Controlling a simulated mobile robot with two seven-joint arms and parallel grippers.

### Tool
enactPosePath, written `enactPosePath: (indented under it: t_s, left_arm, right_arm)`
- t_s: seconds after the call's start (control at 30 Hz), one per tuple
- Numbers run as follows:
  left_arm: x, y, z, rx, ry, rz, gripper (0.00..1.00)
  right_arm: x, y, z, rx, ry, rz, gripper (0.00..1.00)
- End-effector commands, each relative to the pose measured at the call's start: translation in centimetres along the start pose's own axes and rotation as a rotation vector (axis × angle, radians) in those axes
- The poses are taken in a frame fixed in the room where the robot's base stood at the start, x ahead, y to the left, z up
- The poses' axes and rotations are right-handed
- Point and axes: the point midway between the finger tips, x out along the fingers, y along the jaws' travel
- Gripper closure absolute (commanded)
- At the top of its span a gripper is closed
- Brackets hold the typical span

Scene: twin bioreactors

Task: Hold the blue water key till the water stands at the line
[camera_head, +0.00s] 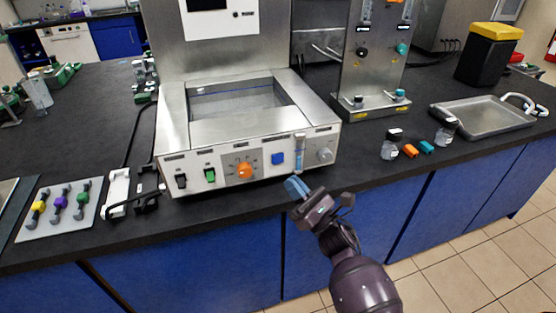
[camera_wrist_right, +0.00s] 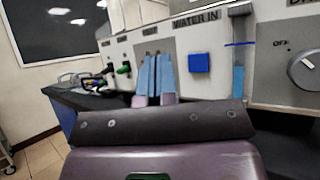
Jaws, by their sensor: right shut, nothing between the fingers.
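The blue water key (camera_head: 277,159) is a square button on the front panel of the steel bath unit (camera_head: 180,130). In the right wrist view the key (camera_wrist_right: 199,62) sits under the label "WATER IN". To its right is an upright level tube (camera_head: 299,152). In the wrist view the tube (camera_wrist_right: 238,75) holds blue water, its top below a blue line (camera_wrist_right: 239,44). My right gripper (camera_head: 297,188), with blue fingers, is shut and empty in front of the panel. In the wrist view its fingertips (camera_wrist_right: 155,60) appear left of the key, apart from it. My left gripper is not in view.
The panel also carries an orange knob (camera_head: 245,170), a green switch (camera_head: 210,175), a black switch (camera_head: 181,181) and a grey knob (camera_head: 325,154). Small bottles (camera_head: 391,143) and a metal tray (camera_head: 485,117) stand to the right. A white board (camera_head: 58,208) with coloured pieces lies left.

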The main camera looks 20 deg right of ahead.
Motion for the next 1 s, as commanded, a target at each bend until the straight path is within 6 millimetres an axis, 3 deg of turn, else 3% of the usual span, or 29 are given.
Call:
enactPosePath:
  t_s: [0.27,0.43,1.0]
  left_arm:
    - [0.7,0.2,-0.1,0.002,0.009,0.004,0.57]
    - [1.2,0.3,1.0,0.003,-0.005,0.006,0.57]
    - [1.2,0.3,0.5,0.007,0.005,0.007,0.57]
  right_arm:
    - [2.3,-1.7,-1.9,0.001,0.002,0.000,1.00]
    - [3.2,-2.5,-2.8,0.000,0.003,0.000,1.00]
    - [4.2,-3.1,-3.0,0.000,0.000,0.000,1.00]
